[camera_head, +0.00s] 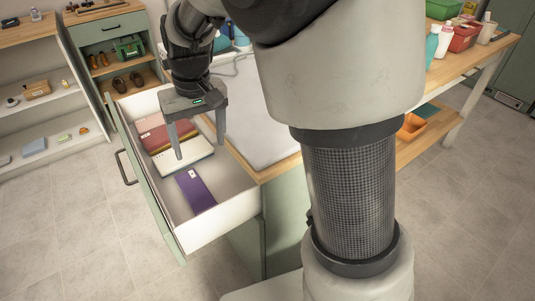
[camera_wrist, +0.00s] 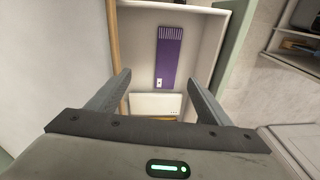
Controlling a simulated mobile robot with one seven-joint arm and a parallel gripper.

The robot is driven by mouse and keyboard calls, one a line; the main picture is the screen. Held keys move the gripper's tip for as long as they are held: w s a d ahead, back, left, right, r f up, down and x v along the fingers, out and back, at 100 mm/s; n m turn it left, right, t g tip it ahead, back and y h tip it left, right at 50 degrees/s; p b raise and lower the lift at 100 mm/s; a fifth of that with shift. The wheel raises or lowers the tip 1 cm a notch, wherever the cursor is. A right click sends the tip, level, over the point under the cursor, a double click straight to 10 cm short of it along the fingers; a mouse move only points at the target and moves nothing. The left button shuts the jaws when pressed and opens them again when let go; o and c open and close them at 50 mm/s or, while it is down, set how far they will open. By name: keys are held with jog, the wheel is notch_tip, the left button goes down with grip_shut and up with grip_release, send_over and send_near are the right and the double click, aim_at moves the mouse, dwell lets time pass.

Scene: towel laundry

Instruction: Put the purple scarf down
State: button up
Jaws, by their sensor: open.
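The purple scarf (camera_head: 195,190) lies flat and folded in the open drawer (camera_head: 219,222), near the drawer's front end in the head view. In the wrist view the scarf (camera_wrist: 169,56) lies lengthwise on the drawer floor, with a fringed end and a small white label. My gripper (camera_head: 200,148) is open and empty.
A wooden-edged counter (camera_head: 255,130) with a grey pad borders the drawer on the right. Shelves (camera_head: 45,130) stand at the left. The floor at front left is clear.

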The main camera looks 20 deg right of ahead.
jog(key=s+d+r+t, duration=0.1)
jog(key=s+d+r, duration=0.2)
jog(key=s, duration=0.3)
jog(key=s+d+r+m+t, duration=0.1)
jog(key=s+d+r+t, duration=0.1)
jog(key=s, duration=0.5)
jog(key=s+d+r+m+t, duration=0.1)
jog(key=s+d+r, duration=0.3)
jog(key=s+d, duration=0.2)
jog(key=shift+s+d+r+t+h, duration=0.25)
jog(key=shift+s+t+h, duration=0.05)
jog(key=shift+h, duration=0.1)
